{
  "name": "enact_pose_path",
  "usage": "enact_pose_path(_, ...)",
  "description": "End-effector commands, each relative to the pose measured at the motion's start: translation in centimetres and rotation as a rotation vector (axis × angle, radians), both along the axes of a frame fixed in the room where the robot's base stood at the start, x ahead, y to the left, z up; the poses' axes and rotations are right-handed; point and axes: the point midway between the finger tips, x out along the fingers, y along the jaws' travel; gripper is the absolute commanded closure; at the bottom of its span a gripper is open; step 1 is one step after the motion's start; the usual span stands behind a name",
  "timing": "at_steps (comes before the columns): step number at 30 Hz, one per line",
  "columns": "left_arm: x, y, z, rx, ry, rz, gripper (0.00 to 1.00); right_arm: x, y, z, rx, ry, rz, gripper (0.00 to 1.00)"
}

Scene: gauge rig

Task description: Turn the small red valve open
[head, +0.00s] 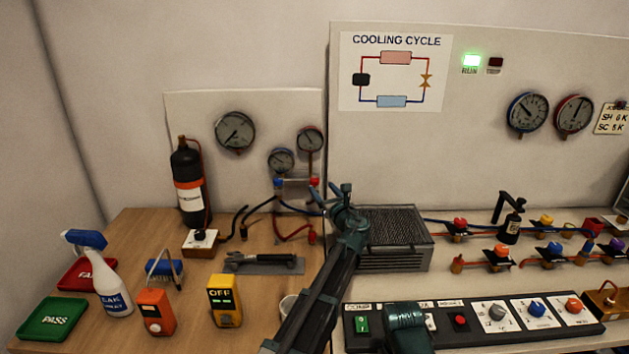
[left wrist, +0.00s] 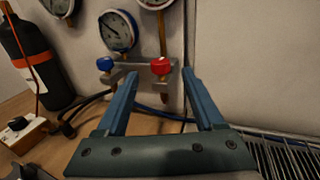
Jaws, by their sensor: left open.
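The small red valve (head: 314,182) is a red knob at the right end of the grey gauge manifold, with a blue knob (head: 279,183) at its left. The red valve (left wrist: 161,67) shows between my fingertips in the left wrist view, seemingly ahead of them, with no contact visible. My left gripper (head: 331,192) is open and empty, just right of the red valve in the head view. Its two fingers (left wrist: 159,74) point toward the manifold (left wrist: 135,72).
Gauges (head: 281,160) and hoses hang around the manifold. A black cylinder (head: 189,180) stands left of it. A vented metal box (head: 393,256) is close right of my left arm. A tool tray (head: 262,264), yellow meter (head: 224,300) and spray bottle (head: 108,280) are on the bench.

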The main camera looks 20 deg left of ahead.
Motion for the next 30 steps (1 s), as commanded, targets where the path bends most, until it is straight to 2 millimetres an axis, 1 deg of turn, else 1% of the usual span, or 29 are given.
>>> enact_pose_path(1, 1.3, 0.7, 0.0, 0.0, 0.0, 0.002, 0.31, 0.0, 0.0, 0.0, 0.0, 0.0, 0.0, 0.5)
enact_pose_path(3, 2.4, 1.6, 0.0, -0.001, -0.001, 0.003, 0.31, 0.0, 0.0, 0.0, 0.0, 0.0, 0.0, 0.5)
enact_pose_path(6, 3.8, 2.6, 0.0, -0.001, -0.001, 0.002, 0.31, 0.0, 0.0, 0.0, 0.0, 0.0, 0.0, 0.5)
enact_pose_path(12, 5.6, 4.0, 0.0, -0.001, -0.001, 0.0, 0.31, 0.0, 0.0, 0.0, 0.0, 0.0, 0.0, 0.5)
enact_pose_path(18, 6.3, 4.6, 0.0, -0.001, -0.001, 0.001, 0.31, 0.0, 0.0, 0.0, 0.0, 0.0, 0.0, 0.5)
enact_pose_path(26, 6.3, 4.7, 0.0, -0.001, 0.0, 0.0, 0.31, 0.0, 0.0, 0.0, 0.0, 0.0, 0.0, 0.5)
enact_pose_path(27, 6.3, 4.6, 0.0, -0.001, 0.0, 0.0, 0.34, 0.0, 0.0, 0.0, 0.0, 0.0, 0.0, 0.5)
enact_pose_path(29, 6.3, 4.6, 0.0, -0.001, 0.0, 0.0, 0.45, 0.0, 0.0, 0.0, 0.0, 0.0, 0.0, 0.5)
enact_pose_path(30, 6.3, 4.6, 0.0, -0.001, 0.0, 0.0, 0.52, 0.0, 0.0, 0.0, 0.0, 0.0, 0.0, 0.5)
